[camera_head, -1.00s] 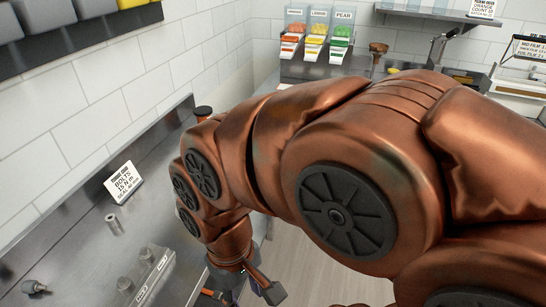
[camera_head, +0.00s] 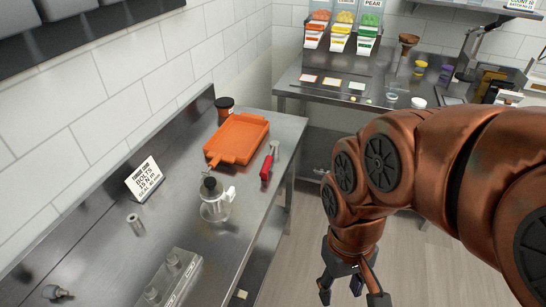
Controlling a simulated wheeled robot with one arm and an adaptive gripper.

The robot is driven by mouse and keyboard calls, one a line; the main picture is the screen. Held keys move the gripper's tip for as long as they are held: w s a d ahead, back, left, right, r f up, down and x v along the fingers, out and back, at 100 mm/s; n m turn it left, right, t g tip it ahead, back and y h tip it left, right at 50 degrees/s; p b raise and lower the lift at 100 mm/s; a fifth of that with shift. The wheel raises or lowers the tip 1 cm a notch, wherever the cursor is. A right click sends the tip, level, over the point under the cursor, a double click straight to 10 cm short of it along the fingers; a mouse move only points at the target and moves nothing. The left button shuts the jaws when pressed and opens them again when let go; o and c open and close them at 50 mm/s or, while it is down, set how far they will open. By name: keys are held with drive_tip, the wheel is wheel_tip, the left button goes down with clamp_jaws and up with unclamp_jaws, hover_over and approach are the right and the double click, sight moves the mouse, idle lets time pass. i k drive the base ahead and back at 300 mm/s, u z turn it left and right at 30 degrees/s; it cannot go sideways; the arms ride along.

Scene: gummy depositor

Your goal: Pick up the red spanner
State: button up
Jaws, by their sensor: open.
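The red spanner (camera_head: 266,168) lies on the left steel bench near its right edge, beside an orange tray. Its handle is red and its head is grey metal. My gripper (camera_head: 348,296) hangs over the floor to the right of the bench, fingers pointing down and spread apart. Nothing shows between the fingers, though their tips run close to the bottom of the view. The gripper is apart from the spanner, to its lower right in the picture.
An orange tray (camera_head: 237,139) and a dark jar (camera_head: 226,108) stand behind the spanner. A clear glass vessel (camera_head: 215,204) and a sign card (camera_head: 145,179) stand nearer. A back bench (camera_head: 300,86) holds dispensers, cards and cups. Floor between benches is open.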

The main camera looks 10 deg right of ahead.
sight(274, 144)
drive_tip(key=u, duration=4.6)
drive_tip(key=k, duration=2.55)
drive_tip(key=u, duration=0.1)
